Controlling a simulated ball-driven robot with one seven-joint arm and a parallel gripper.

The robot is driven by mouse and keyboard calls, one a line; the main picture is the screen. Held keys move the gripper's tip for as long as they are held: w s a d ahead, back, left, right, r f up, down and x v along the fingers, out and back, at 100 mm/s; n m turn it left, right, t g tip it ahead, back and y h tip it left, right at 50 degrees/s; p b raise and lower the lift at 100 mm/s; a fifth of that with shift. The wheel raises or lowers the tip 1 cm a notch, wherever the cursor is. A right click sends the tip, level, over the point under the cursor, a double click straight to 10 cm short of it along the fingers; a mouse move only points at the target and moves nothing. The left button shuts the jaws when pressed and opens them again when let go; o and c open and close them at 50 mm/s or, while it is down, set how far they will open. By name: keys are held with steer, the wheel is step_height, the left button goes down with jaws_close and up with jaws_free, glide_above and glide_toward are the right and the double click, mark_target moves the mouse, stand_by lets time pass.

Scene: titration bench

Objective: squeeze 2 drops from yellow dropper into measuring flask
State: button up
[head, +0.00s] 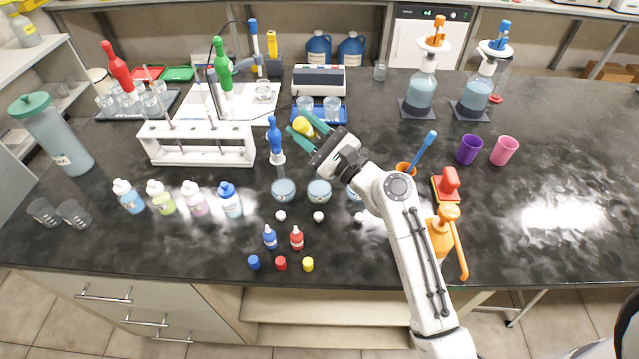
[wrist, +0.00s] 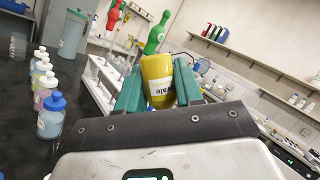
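My gripper (head: 304,126) is shut on the yellow dropper (head: 302,127), above the bench behind the row of flasks. In the wrist view the yellow dropper (wrist: 157,80) sits between the green fingers, its printed label upside down. I cannot make out its tip. Three round clear measuring flasks with pale blue liquid stand in a row: a left one (head: 283,191), a middle one (head: 319,192) and a right one (head: 354,194) partly hidden by my arm. The gripper is apart from them.
Small white stoppers (head: 318,216) lie in front of the flasks. A blue dropper (head: 270,238), a red dropper (head: 297,239) and loose caps (head: 281,264) are nearer. A blue-bulbed pipette (head: 275,138) and a white rack (head: 200,145) are left of the gripper.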

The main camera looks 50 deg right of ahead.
steer(key=shift+r+p, duration=2)
steer(key=shift+r, duration=0.45)
